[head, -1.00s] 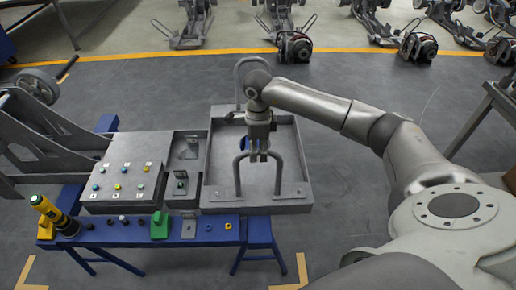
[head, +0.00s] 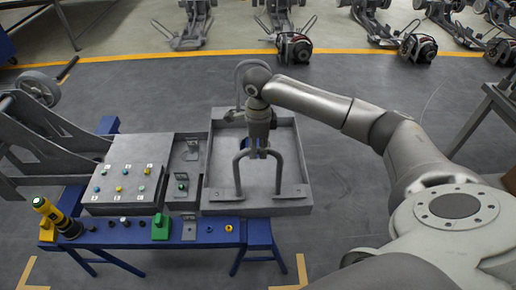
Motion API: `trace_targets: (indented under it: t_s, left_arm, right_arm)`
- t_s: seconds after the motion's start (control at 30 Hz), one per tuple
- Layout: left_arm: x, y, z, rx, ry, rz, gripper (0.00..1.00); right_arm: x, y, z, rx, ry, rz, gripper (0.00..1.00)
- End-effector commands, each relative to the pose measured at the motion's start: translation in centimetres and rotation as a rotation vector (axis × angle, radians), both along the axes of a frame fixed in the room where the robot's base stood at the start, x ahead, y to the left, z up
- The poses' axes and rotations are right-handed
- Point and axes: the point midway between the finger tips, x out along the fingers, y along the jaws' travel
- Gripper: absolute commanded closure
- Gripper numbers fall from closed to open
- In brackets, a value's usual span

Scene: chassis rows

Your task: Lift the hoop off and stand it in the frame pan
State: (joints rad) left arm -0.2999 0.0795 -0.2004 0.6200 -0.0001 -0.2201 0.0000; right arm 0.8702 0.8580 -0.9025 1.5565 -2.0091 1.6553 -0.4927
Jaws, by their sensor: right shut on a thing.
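A grey arched hoop (head: 238,176) with flat feet stands upright in the picture over the front part of the frame pan (head: 204,165), a shallow grey rectangular tray. My right gripper (head: 258,154) comes down from above and is shut on the top bar of this hoop. I cannot tell whether the hoop's feet touch the pan floor or hang just above it. A second grey arch (head: 238,80) rises at the far edge of the pan, partly hidden behind my right arm. My left gripper is not in view.
Left of the pan are a narrow grey tray (head: 183,208) with brackets and a grey box (head: 122,170) with coloured knobs. A blue bench (head: 200,236) in front carries a yellow-black tool (head: 52,213) and a green block (head: 160,227). Several chassis stand beyond the yellow floor line.

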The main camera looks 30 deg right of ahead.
Motion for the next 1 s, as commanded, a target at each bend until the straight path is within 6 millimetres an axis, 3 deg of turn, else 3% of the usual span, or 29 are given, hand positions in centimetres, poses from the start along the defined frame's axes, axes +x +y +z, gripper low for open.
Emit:
trace_targets:
  t_s: [0.7, 1.0]
  left_arm:
    - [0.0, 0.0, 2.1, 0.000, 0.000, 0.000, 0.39]
    - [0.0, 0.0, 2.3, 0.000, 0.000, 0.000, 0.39]
  right_arm:
    - [0.1, 0.0, 3.7, 0.000, -0.002, -0.001, 1.00]
    - [0.1, 0.0, 4.0, 0.000, -0.002, -0.001, 1.00]
